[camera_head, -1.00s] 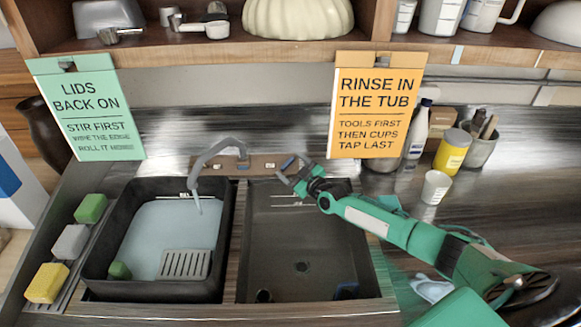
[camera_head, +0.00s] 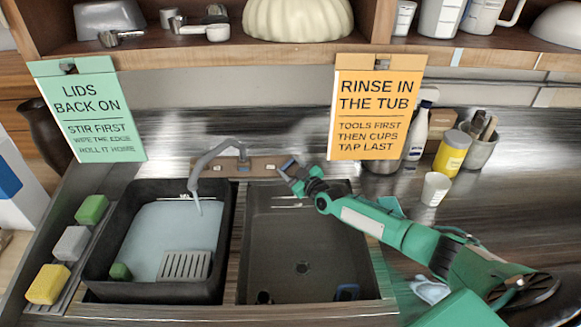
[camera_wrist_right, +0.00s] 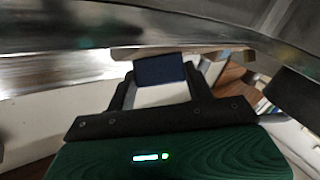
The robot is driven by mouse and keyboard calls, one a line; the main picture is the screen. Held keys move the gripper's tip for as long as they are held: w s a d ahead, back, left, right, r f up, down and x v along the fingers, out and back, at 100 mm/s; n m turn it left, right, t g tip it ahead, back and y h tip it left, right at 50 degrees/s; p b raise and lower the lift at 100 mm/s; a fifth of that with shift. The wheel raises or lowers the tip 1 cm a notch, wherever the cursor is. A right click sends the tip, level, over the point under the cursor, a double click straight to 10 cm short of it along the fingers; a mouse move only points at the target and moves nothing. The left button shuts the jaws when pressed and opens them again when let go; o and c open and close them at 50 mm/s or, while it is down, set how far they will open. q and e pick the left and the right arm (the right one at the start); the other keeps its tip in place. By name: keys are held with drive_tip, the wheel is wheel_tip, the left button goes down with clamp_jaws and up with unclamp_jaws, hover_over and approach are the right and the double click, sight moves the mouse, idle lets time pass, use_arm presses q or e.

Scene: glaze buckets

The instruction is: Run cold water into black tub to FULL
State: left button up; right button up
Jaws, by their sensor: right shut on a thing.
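The black tub (camera_head: 97,262) stands in the left basin with pale bluish water (camera_head: 165,230) in it, its surface below the rim. White marks show on the tub's back wall; I cannot read them. The grey spout (camera_head: 207,157) hangs over the tub's back right, and a thin stream (camera_head: 198,206) falls from it. My right gripper (camera_head: 291,172) is shut on the blue-marked tap handle (camera_head: 287,163) on the wooden strip behind the sink. In the right wrist view a dark blue block (camera_wrist_right: 160,70) sits between the fingers. My left gripper is not in view.
A grey slotted piece (camera_head: 184,265) and a green piece (camera_head: 121,272) are in the tub. The right basin (camera_head: 300,235) is mostly empty. Sponges (camera_head: 70,243) line the left edge. An orange sign (camera_head: 375,110) hangs close behind my right arm; a white cup (camera_head: 435,188) stands right.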

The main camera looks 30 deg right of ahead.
drive_tip(key=shift+a+r+m+t+h+p, duration=0.15)
drive_tip(key=shift+m+t+h+p, duration=0.1)
drive_tip(key=shift+m+h+p, duration=0.8)
drive_tip(key=shift+a+f+m+t+h+p, duration=0.1)
drive_tip(key=shift+m+t+h+p, duration=0.15)
drive_tip(key=shift+m+h+p, duration=0.75)
drive_tip(key=shift+a+m+h+p, duration=0.1)
drive_tip(key=shift+m+h+p, duration=0.65)
drive_tip(key=shift+p, duration=0.1)
drive_tip(key=m+h, duration=0.3)
drive_tip(key=shift+a+f+p, duration=0.15)
drive_tip(key=shift+f+p, duration=0.05)
drive_tip(key=shift+p, duration=0.15)
drive_tip(key=shift+m+g+h, duration=0.4)
drive_tip(key=shift+m+h, duration=0.9)
drive_tip(key=shift+m, duration=0.1)
drive_tip(key=shift+w+m+g+h, duration=0.1)
drive_tip(key=shift+m+g+h, duration=0.2)
drive_tip(key=shift+m+h, duration=0.1)
drive_tip(key=o, duration=1)
